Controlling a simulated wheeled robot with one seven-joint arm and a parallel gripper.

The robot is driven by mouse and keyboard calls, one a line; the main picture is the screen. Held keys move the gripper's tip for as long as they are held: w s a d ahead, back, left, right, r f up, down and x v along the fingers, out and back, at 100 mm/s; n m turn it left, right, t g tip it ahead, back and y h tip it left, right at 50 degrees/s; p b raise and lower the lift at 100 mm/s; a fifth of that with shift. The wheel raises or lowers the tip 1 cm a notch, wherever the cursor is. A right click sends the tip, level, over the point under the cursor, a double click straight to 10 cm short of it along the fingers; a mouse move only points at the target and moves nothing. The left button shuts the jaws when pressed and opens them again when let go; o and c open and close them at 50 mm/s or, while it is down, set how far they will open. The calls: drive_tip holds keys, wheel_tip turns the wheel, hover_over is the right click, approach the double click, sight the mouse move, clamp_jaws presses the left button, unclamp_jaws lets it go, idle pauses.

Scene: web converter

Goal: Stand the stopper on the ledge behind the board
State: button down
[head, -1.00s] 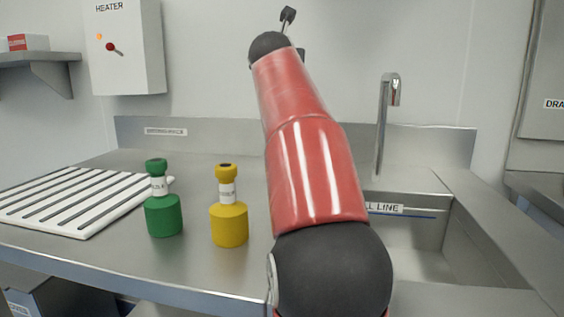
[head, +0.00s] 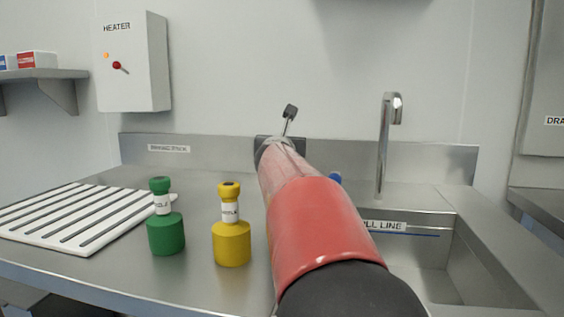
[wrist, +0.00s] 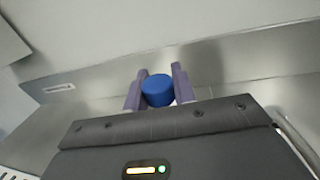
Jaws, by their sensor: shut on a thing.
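The stopper is a blue cylinder (wrist: 158,91) in the wrist view. My gripper (wrist: 160,72) is shut on it, with one purple-grey finger on each side. In the head view my own arm hides the gripper's fingers. The white slatted board (head: 75,216) lies on the counter at the left. Behind it, along the wall, runs a steel upstand (head: 228,154) with a small label; it also shows in the wrist view (wrist: 110,80). A separate ledge surface is hard to make out. The stopper appears in front of the upstand; its height and distance are unclear.
A green bottle (head: 166,233) and a yellow bottle (head: 231,243) stand left of my arm. A small blue thing (head: 336,177) peeks out right of it, not identifiable. A sink (head: 420,262) and tap (head: 385,150) are at right. A heater box (head: 135,65) hangs above.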

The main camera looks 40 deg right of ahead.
drive_tip(key=shift+f, duration=1.1)
wheel_tip(320, 180, down, 3)
drive_tip(key=shift+r+b, duration=0.1)
drive_tip(key=shift+b, duration=1)
drive_tip(key=c, duration=1.1)
unclamp_jaws()
drive_tip(key=shift+c, duration=0.2)
drive_tip(key=shift+s+a, duration=0.1)
drive_tip(key=v, duration=1.1)
drive_tip(key=shift+s+r, duration=0.1)
drive_tip(key=shift+r, duration=0.05)
drive_tip(key=shift+s+a, duration=0.25)
